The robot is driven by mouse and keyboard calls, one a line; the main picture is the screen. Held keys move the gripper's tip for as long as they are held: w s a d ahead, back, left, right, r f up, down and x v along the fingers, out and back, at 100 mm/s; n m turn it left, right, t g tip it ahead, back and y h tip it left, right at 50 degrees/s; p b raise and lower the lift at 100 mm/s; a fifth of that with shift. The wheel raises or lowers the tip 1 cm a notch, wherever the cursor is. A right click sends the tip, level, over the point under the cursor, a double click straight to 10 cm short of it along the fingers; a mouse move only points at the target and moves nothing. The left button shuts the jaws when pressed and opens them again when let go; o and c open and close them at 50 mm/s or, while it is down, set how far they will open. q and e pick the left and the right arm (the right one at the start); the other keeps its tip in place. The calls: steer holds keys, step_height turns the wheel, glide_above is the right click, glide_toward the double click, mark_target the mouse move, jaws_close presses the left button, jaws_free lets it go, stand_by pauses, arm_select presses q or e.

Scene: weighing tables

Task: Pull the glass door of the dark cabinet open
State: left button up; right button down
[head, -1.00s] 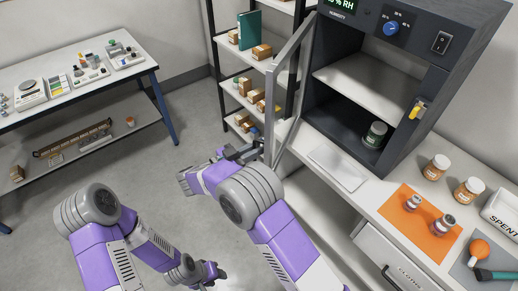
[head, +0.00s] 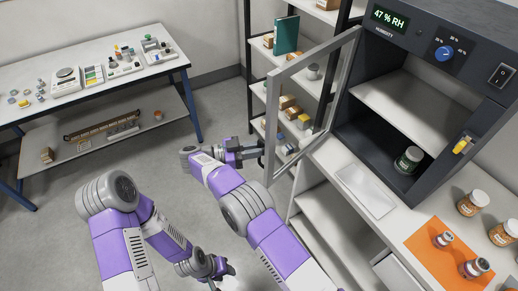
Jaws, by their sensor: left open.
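The dark cabinet (head: 345,119) stands at the upper right on a white bench. Its glass door (head: 353,62), a grey frame around a clear pane, stands open on the left side, swung out toward me. My left gripper (head: 222,268) is low in front of me, open and away from the door.
A white shelf rack (head: 258,55) with boxes stands behind the door. A blue-legged table (head: 95,101) with weighing gear is at the left. A white sheet (head: 366,190), an orange mat (head: 424,262) and small bottles lie on the bench. The floor between is clear.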

steer(key=shift+w+d+r, duration=0.1)
steer(key=shift+d+r, duration=0.1)
